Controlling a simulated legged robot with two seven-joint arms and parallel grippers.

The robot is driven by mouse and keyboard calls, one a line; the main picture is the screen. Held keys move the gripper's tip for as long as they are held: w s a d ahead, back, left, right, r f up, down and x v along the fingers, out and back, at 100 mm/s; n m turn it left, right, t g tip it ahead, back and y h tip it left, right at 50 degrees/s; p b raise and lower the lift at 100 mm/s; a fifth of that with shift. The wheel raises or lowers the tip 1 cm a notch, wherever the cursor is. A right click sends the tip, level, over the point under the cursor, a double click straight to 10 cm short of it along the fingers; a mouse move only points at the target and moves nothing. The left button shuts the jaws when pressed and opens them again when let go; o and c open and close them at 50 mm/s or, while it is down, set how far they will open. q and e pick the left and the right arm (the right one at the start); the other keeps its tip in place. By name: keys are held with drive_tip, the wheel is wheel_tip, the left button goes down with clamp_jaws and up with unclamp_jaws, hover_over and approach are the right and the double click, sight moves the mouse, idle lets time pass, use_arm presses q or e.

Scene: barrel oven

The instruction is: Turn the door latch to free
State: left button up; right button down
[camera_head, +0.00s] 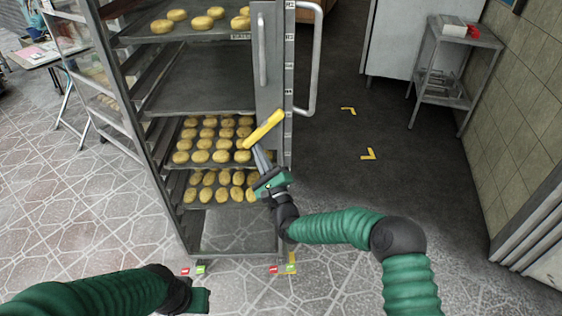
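The door latch (264,130) is a yellow bar on the right upright of a tall metal rack. It slants, with its upper end to the right and its lower end to the left. My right gripper (260,157) is just below the latch, its grey fingers pointing up at the bar's lower half. The fingertips overlap the latch in this view, and I cannot tell whether they touch or grip it. My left gripper (199,300) is at the bottom edge, low in front of the rack; only its green body shows and its fingers are not visible.
The rack (170,150) holds trays of bread rolls (210,140). A vertical metal handle (310,60) stands right of the latch. A small steel table (455,60) is at the upper right, by a tiled wall (520,90).

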sight(242, 126)
drive_tip(key=a+m+t+h+b, duration=0.1)
drive_tip(key=m+b, duration=0.1)
drive_tip(key=m, duration=0.1)
drive_tip(key=a+r+m+t+h+b, duration=0.1)
drive_tip(key=m+h+b, duration=0.1)
drive_tip(key=m+b, duration=0.1)
drive_tip(key=a+r+m+t+h+b, duration=0.1)
drive_tip(key=m+b, duration=0.1)
drive_tip(key=m, duration=0.1)
drive_tip(key=shift+s+a+m+h+b, duration=0.1)
drive_tip(key=shift+a+m+h+b, duration=0.2)
drive_tip(key=shift+a+m+h, duration=0.1)
drive_tip(key=m+h+b, duration=0.1)
drive_tip(key=r+m+h+b, duration=0.1)
drive_tip(key=m, duration=0.1)
drive_tip(key=shift+a+r+t, duration=0.15)
drive_tip(key=shift+a+t, duration=0.15)
drive_tip(key=shift+a, duration=0.05)
drive_tip(key=shift+a+r+m+h+b, duration=0.2)
drive_tip(key=shift+r+m+h+b, duration=0.25)
drive_tip(key=shift+m+h, duration=0.35)
drive_tip(key=shift+r, duration=0.1)
